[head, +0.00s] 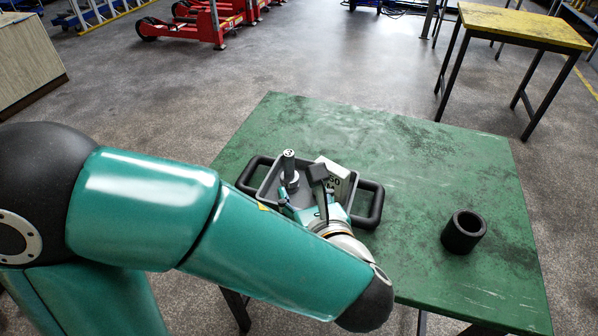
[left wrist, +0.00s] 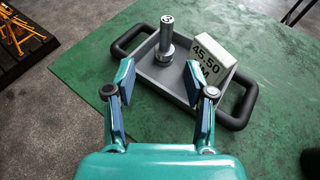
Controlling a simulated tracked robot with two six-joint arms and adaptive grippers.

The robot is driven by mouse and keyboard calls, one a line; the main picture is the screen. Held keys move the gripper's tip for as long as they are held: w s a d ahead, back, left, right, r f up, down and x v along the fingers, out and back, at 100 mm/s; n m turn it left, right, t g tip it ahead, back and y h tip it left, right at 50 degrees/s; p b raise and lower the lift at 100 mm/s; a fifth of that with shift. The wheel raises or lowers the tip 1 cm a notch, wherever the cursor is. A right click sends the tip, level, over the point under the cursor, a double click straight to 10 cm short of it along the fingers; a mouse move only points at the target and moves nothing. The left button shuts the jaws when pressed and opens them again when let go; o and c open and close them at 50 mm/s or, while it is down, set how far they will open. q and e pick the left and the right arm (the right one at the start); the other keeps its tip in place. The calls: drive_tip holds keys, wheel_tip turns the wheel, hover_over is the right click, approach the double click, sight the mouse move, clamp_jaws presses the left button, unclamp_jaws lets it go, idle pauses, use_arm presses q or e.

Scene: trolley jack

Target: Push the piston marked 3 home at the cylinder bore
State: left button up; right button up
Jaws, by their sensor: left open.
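A grey metal piston (head: 289,165) stands upright in a grey tray with black handles (head: 369,203). In the left wrist view the piston (left wrist: 166,40) has a slim stem over a wider round foot, ahead of the fingers. My left gripper (head: 303,194) is open and empty above the tray's near side, with the piston beyond its fingertips and not between them. A black hollow cylinder (head: 463,232) with an open top stands on the table to the right. My right gripper is not in view.
A pale block with dark numerals (left wrist: 212,66) leans in the tray beside the piston. The green table (head: 400,145) is bare between tray and cylinder. A yellow-topped table (head: 525,25) and red jacks (head: 215,20) stand farther off.

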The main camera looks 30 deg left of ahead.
sight(290, 160)
use_arm(q)
drive_tip(key=x, duration=1.1)
drive_tip(key=shift+w+d+f, duration=0.1)
drive_tip(key=shift+w+d, duration=0.15)
drive_tip(key=shift+w, duration=0.1)
drive_tip(key=shift+w+p+x, duration=0.25)
drive_tip(key=shift+p+x, duration=0.05)
drive_tip(key=shift+x, duration=2.3)
drive_tip(key=shift+d, duration=0.15)
drive_tip(key=shift+c, duration=0.2)
clamp_jaws()
